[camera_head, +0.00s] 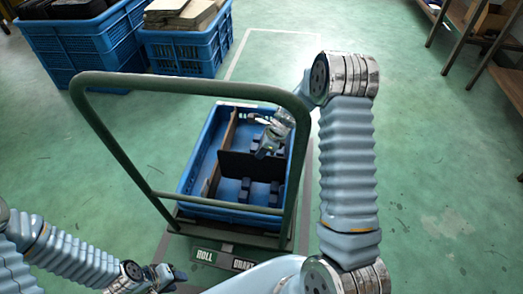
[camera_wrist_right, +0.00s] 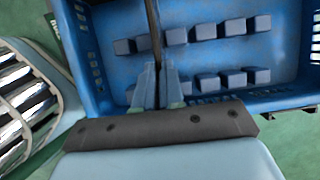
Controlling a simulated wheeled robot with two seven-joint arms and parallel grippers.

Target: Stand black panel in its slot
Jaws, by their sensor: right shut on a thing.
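The black panel (camera_head: 237,165) stands roughly upright inside the blue tray (camera_head: 239,208), crossing its right part. My right gripper (camera_head: 263,151) reaches into the tray from above and is shut on the panel's upper edge. In the right wrist view the fingers (camera_wrist_right: 155,88) close on the panel's thin edge (camera_wrist_right: 154,30), between small blue blocks (camera_wrist_right: 206,28) on the tray floor. Whether the panel's bottom sits in a slot is hidden. My left gripper (camera_head: 168,277) is at the bottom left, away from the tray; its jaw opening is unclear.
A brown panel (camera_head: 224,143) stands lengthwise in the tray, left of the black one. The tray rests on a cart with a green tube handle (camera_head: 185,84) between my left arm and the tray. Blue crates (camera_head: 190,53) stand behind left; shelving is at right.

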